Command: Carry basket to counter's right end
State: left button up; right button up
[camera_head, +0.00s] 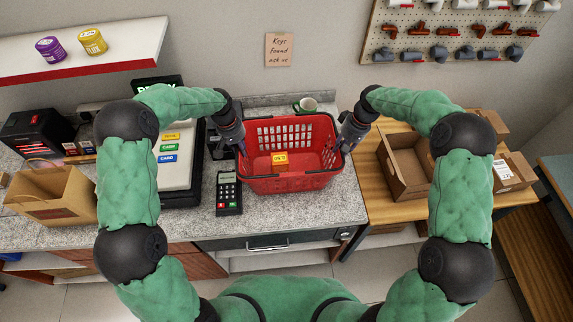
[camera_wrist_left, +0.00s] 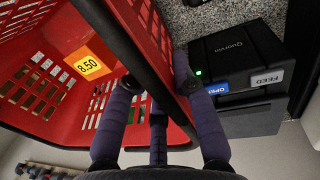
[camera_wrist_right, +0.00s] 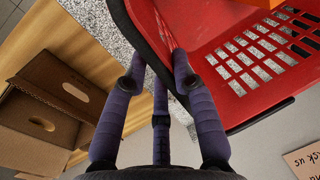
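A red shopping basket (camera_head: 290,182) with slotted walls is over the right part of the grey speckled counter (camera_head: 345,212). I cannot tell whether its base touches the counter. A small yellow-orange item (camera_head: 280,159) shows inside it. My left gripper (camera_head: 242,150) is at the basket's left rim; in the left wrist view its fingers (camera_wrist_left: 158,85) are on both sides of the red wall. My right gripper (camera_head: 345,143) is at the right rim; in the right wrist view its fingers (camera_wrist_right: 158,80) also straddle the wall. Both look shut on it.
A card reader (camera_head: 229,193) lies just left of the basket, with a black printer (camera_head: 220,140) behind it. An open cardboard box (camera_head: 405,165) sits on the wooden table at right. A paper bag (camera_head: 55,195) is far left.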

pick_arm(q)
jog(key=o, duration=0.4)
jog(key=shift+s+d, duration=0.1)
jog(key=shift+d, duration=0.05)
pick_arm(e)
jog(key=o, duration=0.4)
jog(key=shift+a, duration=0.15)
pick_arm(q)
jog(key=r, duration=0.3)
jog(key=a+r, duration=0.1)
jog(key=r, duration=0.7)
jog(key=shift+a, duration=0.35)
jog(key=shift+r, duration=0.4)
pick_arm(e)
jog(key=v, duration=1.2)
jog(key=shift+d, duration=0.2)
